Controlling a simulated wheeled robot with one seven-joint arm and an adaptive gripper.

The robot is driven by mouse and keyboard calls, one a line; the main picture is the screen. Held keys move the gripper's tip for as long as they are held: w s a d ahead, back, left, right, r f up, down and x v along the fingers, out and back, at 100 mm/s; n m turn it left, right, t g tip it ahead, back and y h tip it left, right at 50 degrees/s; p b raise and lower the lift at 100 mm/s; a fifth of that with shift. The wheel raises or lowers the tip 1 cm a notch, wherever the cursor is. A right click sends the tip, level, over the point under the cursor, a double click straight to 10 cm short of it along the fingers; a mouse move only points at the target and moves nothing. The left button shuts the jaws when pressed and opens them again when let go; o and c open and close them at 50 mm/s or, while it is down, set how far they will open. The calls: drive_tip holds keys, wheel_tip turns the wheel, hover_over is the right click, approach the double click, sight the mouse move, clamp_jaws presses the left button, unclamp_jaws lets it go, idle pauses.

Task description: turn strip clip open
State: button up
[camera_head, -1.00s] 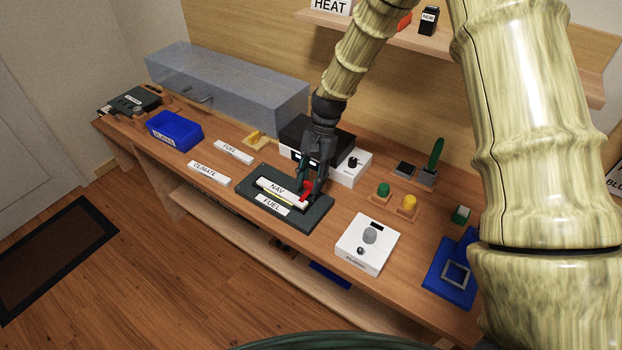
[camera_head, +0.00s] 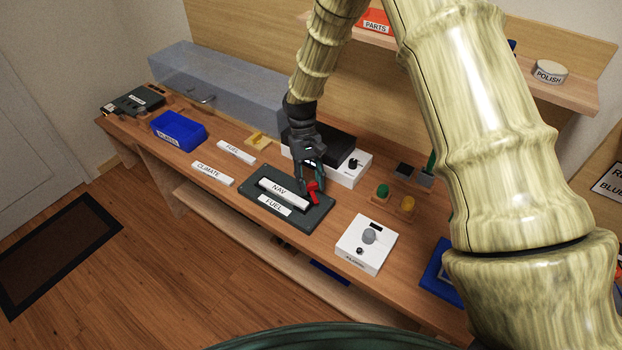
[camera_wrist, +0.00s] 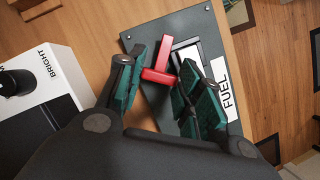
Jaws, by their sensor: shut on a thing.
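The red strip clip (camera_head: 313,193) is at the right end of the white NAV strip (camera_head: 279,190) on the dark panel (camera_head: 317,215). In the wrist view the clip (camera_wrist: 160,74) shows as a red bent shape between my green-padded fingers. My gripper (camera_head: 308,184) reaches down from above and is shut on the clip; in the wrist view my fingers (camera_wrist: 163,66) flank it. The exact contact is partly hidden. Most of the NAV strip is hidden behind the right finger in the wrist view. A FUEL label (camera_head: 274,205) lies in front of the strip.
A white box with a black knob (camera_head: 354,164) stands close behind my gripper. Green (camera_head: 382,190) and yellow (camera_head: 407,204) buttons and a white switch box (camera_head: 365,244) are to the right. Loose FUEL (camera_head: 236,152) and CLIMATE (camera_head: 213,173) strips lie to the left.

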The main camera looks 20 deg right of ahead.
drive_tip(key=n+h, duration=0.1)
drive_tip(key=n, duration=0.2)
drive_tip(key=shift+a+r+n+h, duration=0.1)
drive_tip(key=shift+n+h, duration=0.2)
drive_tip(key=shift+n, duration=0.1)
drive_tip(key=shift+n+t+h+p, duration=0.5)
drive_tip(key=shift+n+t+h, duration=0.1)
drive_tip(key=shift+n, duration=1.1)
drive_tip(key=o, duration=1)
drive_tip(key=v, duration=1.1)
drive_tip(key=shift+w+a+r, duration=0.15)
drive_tip(key=shift+a+r, duration=0.05)
drive_tip(key=shift+r, duration=0.15)
